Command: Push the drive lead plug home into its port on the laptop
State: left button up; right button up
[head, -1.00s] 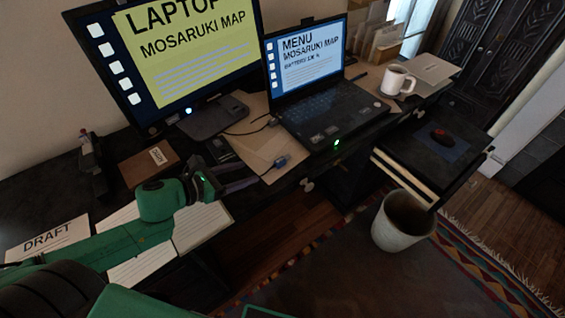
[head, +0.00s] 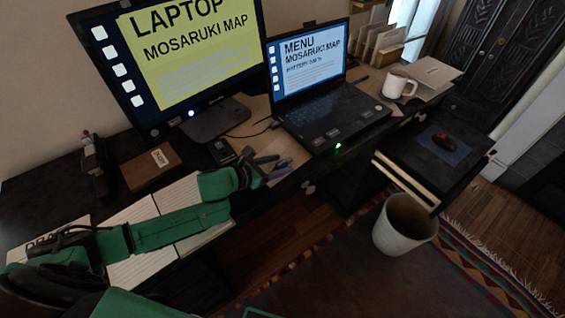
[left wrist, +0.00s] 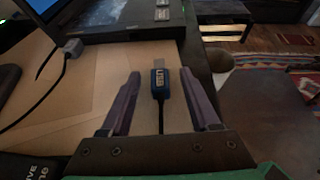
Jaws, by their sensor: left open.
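The laptop (head: 330,115) stands open on the desk, and its dark side edge shows at the top of the left wrist view (left wrist: 120,32). The blue drive lead plug (left wrist: 159,82) lies on the tan mat, its metal tip pointing toward the laptop with a small gap between them. Its black cable runs back under my gripper. My left gripper (head: 272,168) is open, with one finger on each side of the plug and apart from it, as the left wrist view (left wrist: 161,100) shows. The plug is hard to make out in the head view. The port is not clearly visible. My right gripper is not in view.
A grey plug on a cable (left wrist: 73,48) is at the laptop's edge, left of the blue plug. A black drive (head: 222,152) sits left of the gripper. The monitor (head: 190,60), brown box (head: 150,168) and white mug (head: 398,85) are also on the desk.

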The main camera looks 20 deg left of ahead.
pick_arm(q)
jog(key=shift+w+d, duration=0.1)
grip_shut()
